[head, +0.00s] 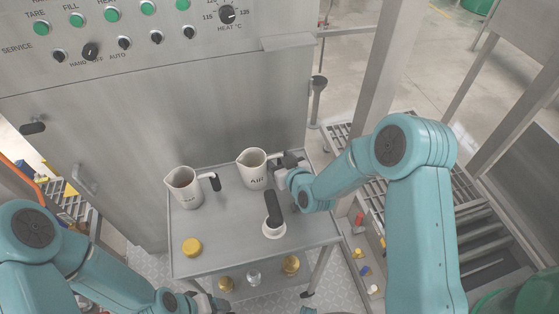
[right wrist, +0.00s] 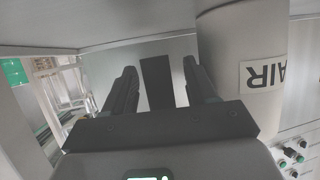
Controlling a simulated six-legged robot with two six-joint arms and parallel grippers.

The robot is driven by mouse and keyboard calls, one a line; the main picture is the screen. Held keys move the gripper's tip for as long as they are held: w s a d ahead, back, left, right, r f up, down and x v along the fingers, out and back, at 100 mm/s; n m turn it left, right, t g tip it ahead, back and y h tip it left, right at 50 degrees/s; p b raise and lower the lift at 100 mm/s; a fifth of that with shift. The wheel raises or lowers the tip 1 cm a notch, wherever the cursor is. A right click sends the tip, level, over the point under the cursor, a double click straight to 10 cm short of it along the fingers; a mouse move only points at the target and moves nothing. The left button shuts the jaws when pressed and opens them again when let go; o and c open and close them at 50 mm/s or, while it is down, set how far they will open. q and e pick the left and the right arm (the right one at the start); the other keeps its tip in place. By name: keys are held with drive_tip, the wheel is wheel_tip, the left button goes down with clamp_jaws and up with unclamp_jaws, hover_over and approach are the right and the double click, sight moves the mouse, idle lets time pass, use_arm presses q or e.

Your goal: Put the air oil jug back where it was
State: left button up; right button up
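The white jug marked AIR (head: 252,172) stands upright at the back of the steel cart top (head: 225,238), its dark handle toward the right. My right gripper (head: 283,164) is at that handle. In the right wrist view the black handle (right wrist: 157,82) lies between the two fingers of the right gripper (right wrist: 160,88), with a gap visible beside it, so the fingers are around it but not closed. The AIR label shows on the jug (right wrist: 240,50) there. My left gripper (head: 207,303) is at the bottom edge, low in front of the cart; its fingers are not clear.
A second white jug (head: 186,189) stands to the left. A white piece with a black handle (head: 274,228) and a yellow cap (head: 192,247) are at the cart's front. Brass-coloured items (head: 290,264) sit on the lower shelf. A control cabinet (head: 150,110) stands behind.

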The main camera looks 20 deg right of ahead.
drive_tip(key=shift+s+r, duration=0.1)
drive_tip(key=shift+r+p, duration=0.15)
drive_tip(key=shift+p, duration=0.15)
drive_tip(key=shift+s+d, duration=0.1)
drive_tip(key=shift+s, duration=0.2)
drive_tip(key=b+v, duration=0.1)
drive_tip(key=v, duration=1)
drive_tip(key=shift+s+r, duration=0.1)
